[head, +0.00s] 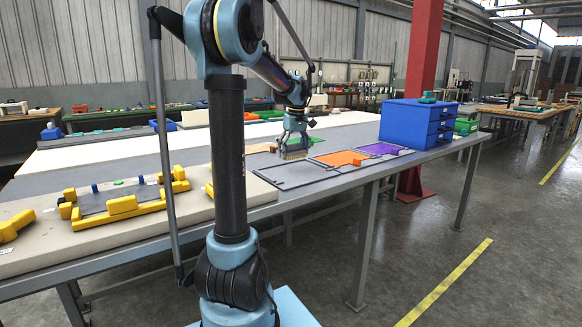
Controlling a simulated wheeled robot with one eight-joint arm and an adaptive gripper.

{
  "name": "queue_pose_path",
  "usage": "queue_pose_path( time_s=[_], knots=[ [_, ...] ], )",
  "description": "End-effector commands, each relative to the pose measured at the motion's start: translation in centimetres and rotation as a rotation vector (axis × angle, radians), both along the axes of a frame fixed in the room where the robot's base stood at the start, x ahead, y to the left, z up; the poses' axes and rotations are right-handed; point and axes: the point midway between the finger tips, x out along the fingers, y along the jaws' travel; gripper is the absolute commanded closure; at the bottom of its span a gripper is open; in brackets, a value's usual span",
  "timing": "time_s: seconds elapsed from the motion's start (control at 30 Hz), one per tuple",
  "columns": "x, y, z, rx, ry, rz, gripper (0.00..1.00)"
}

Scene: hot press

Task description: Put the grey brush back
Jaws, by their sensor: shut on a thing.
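My gripper (293,145) is at the end of my arm, low over the far part of the workbench. It is shut on the grey brush (292,155), whose pale tan bristle side shows below the fingers. The brush is small in this view and partly hidden by the fingers. It is at or just above the grey mat (288,176); I cannot tell whether it touches. An orange patch (340,158) and a purple patch (380,149) lie in the marked sections to its right.
A blue drawer cabinet (418,122) stands at the bench's right end with a teal item (428,98) on top. A yellow-blocked fixture (120,205) sits at left. A red pillar (424,60) rises behind the bench. The floor at right is clear.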

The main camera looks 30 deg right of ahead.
Motion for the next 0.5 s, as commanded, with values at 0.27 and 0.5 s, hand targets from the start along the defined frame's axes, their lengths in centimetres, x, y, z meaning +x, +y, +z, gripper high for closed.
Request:
queue_pose_path(
  time_s=[0.27,0.5],
  knots=[
    [0.0,0.0,-2.0,0.0,0.0,0.0,0.4],
    [0.0,0.0,-5.0,0.0,0.0,0.0,0.4]
  ],
)
